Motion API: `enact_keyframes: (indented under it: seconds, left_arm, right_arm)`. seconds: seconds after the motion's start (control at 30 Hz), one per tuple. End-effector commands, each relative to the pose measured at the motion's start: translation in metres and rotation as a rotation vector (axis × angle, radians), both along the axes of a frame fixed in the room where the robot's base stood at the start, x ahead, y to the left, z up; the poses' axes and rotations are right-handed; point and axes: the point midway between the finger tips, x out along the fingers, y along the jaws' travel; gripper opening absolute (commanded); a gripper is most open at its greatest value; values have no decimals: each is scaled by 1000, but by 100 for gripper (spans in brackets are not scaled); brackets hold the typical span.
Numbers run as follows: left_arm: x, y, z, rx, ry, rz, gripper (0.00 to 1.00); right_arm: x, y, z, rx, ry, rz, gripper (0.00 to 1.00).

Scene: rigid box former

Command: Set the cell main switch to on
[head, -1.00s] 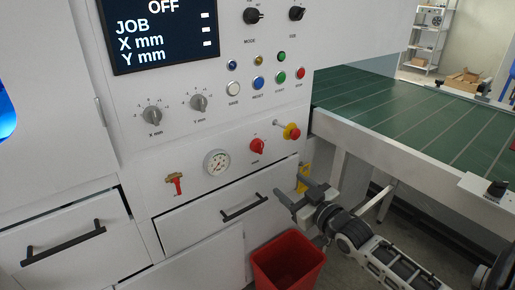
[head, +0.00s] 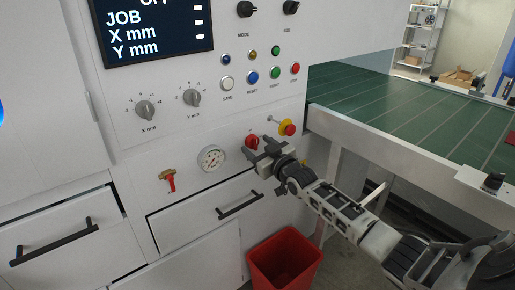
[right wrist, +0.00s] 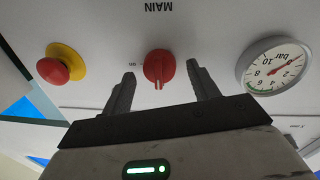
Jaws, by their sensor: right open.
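The main switch is a red rotary knob (head: 251,141) low on the white machine front. It also shows in the right wrist view (right wrist: 158,67), under an upside-down MAIN label, with its grip ridge upright in the picture. A small ON mark is beside its left edge there. My right gripper (head: 258,151) is open in front of the knob. In the right wrist view its two fingers (right wrist: 160,80) stand on either side of the knob, with gaps. Contact is not visible. My left gripper is not in view.
A red emergency button on yellow (head: 288,128) sits right of the knob, a pressure gauge (head: 211,158) left of it. Below are a drawer handle (head: 239,205) and a red bin (head: 284,262). A green conveyor (head: 400,112) extends right.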

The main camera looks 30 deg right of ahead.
Motion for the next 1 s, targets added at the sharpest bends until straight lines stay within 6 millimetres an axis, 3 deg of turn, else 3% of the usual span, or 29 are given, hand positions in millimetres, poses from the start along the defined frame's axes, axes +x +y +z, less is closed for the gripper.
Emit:
enact_keyframes:
  seconds: [0.37,0.4,0.57,1.0]
  left_arm:
    - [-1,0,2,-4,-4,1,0]
    - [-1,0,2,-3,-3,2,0]
    - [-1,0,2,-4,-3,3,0]
    - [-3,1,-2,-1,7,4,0]
  right_arm:
    - [7,0,0,0,-1,0,60]
    - [7,0,0,0,-1,0,57]
    - [7,0,0,0,0,0,15]
    - [7,0,1,73,6,0,15]
